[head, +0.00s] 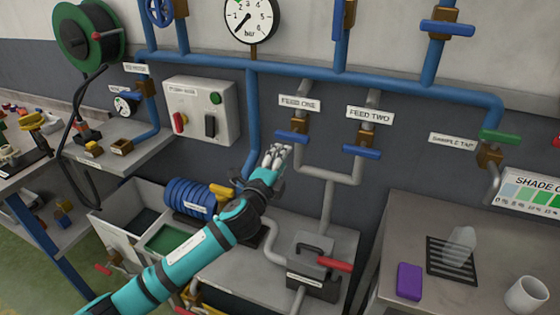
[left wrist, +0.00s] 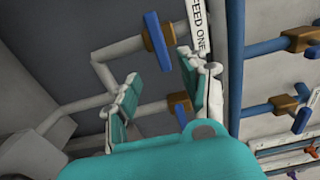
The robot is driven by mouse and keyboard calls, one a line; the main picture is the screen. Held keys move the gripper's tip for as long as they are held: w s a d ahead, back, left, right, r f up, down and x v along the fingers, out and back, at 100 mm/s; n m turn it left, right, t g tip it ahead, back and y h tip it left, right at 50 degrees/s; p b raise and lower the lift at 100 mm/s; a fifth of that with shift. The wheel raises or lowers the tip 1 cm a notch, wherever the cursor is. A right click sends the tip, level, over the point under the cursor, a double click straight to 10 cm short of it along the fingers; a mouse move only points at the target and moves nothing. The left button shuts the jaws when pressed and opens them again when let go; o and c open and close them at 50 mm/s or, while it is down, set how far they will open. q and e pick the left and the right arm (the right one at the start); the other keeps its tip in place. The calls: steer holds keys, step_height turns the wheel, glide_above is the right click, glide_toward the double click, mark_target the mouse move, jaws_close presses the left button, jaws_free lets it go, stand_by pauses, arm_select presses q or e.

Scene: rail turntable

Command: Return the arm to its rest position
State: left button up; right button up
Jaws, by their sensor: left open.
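My left arm, teal with dark bands, reaches up from the bottom left in the head view. Its gripper (head: 277,158) is open and empty, just below and left of the FEED ONE valve's blue handle (head: 292,137). I cannot tell whether it touches the handle. In the left wrist view the two fingers (left wrist: 158,92) stand apart with nothing gripped, and blue valve handles lie beyond them. The FEED TWO valve's blue handle (head: 361,153) is to the right, clear of the gripper. My right gripper is not in view.
Blue pipes (head: 330,75) cross the wall. A grey switch box (head: 201,110) is left of the gripper. A right-hand table (head: 405,225) holds a purple sponge (head: 410,281) and white cup (head: 526,294).

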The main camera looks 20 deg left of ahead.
arm_select(q)
steer(key=shift+s, duration=0.1)
stand_by(0.3)
